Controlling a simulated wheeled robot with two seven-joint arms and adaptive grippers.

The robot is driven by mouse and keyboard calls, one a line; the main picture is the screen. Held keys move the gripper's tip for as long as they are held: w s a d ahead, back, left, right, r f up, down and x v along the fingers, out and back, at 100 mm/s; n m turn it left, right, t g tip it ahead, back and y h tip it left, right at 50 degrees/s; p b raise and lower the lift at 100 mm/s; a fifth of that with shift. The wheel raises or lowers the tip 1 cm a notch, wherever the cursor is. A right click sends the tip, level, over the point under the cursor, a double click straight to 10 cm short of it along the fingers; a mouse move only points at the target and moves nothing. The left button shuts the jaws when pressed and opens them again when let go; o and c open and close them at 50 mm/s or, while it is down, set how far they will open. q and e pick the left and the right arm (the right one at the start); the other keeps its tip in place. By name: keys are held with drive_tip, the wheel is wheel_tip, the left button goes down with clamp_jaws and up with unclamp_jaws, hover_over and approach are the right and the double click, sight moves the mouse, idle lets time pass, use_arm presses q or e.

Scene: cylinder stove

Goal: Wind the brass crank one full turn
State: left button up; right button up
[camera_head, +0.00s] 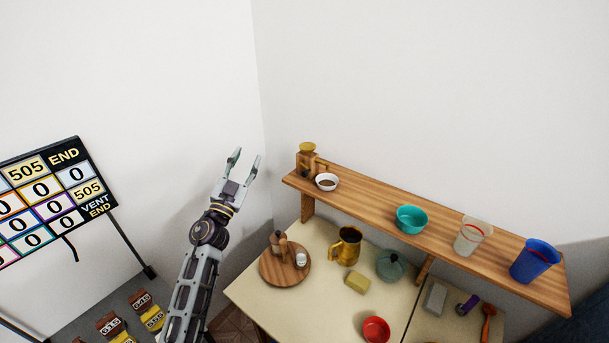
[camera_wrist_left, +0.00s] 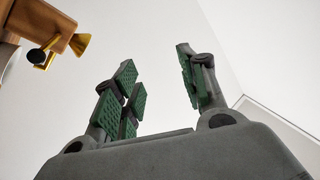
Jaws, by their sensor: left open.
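A wooden grinder (camera_head: 306,165) with a brass funnel (camera_head: 307,147) on top stands at the left end of the wall shelf. A small brass part, seemingly the crank (camera_head: 321,163), sticks out at its right side. In the left wrist view the grinder (camera_wrist_left: 57,28) is at the upper left, with the brass crank (camera_wrist_left: 48,62) and a dark round knob (camera_wrist_left: 36,56) near it. My left gripper (camera_head: 245,160) is open and empty, raised left of the grinder and apart from it. Its spread fingers (camera_wrist_left: 155,72) show in the wrist view. My right gripper is out of view.
A white bowl (camera_head: 326,181) of dark contents is close to the grinder on the shelf (camera_head: 375,200). A teal bowl (camera_head: 411,219), clear cup (camera_head: 470,238) and blue cup (camera_head: 534,260) stand further right. Below are a brass mug (camera_head: 346,245) and round board (camera_head: 272,273).

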use_arm(q)
drive_tip(key=shift+d+f+g+h, duration=0.8)
drive_tip(key=shift+d+f+h, duration=0.25)
drive_tip(key=shift+h, duration=0.15)
drive_tip(key=n+g+h, duration=0.3)
drive_tip(key=n+g, duration=0.3)
drive_tip(key=n, duration=0.1)
approach(303, 175)
drive_tip(key=v, duration=0.3)
drive_tip(key=shift+r+n, duration=0.15)
drive_tip(key=shift+n, duration=1.15)
drive_tip(key=shift+w, duration=0.1)
drive_tip(key=shift+x, duration=6.75)
drive_tip(key=shift+d, duration=0.1)
